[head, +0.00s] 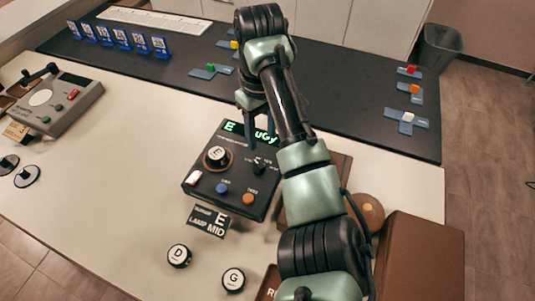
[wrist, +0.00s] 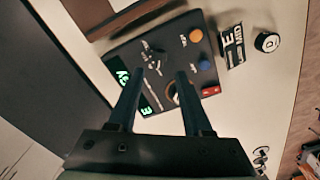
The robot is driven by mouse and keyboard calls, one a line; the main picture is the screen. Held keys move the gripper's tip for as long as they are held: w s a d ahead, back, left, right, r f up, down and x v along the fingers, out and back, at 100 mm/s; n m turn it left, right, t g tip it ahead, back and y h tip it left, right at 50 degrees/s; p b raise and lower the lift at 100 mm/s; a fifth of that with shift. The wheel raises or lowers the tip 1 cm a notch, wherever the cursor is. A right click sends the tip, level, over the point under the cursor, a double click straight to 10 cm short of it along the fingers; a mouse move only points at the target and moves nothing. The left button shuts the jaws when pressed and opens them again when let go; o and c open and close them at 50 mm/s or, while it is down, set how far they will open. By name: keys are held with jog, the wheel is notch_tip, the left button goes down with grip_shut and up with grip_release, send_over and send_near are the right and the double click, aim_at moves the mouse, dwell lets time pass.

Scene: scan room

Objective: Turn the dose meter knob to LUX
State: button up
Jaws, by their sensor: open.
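The dose meter (head: 228,196) is a dark box on the pale counter, with a lit green display (head: 250,133) reading "E" and "uGy". A small black selector knob (head: 258,168) with tiny white labels around it sits on its right side; the labels are too small to read. It also shows in the wrist view (wrist: 156,59), just beyond the fingertips. A larger round dial capped "E" (head: 217,157) sits to its left. My gripper (wrist: 160,74) is open and empty above the meter, its fingers pointing toward the small knob. In the head view my arm covers part of the meter's right side.
A card reading "E" and "MID" (head: 208,221) and loose caps "D" (head: 179,256) and "G" (head: 233,279) lie in front. A grey device (head: 60,105) stands left. A brown box (head: 420,258) stands right. Blue stands (head: 120,39) line the dark rear mat (head: 165,75).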

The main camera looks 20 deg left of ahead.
aim_at(259, 167)
notch_tip(259, 167, down, 12)
jog(key=shift+r, duration=0.1)
dwell(0.4)
grip_shut()
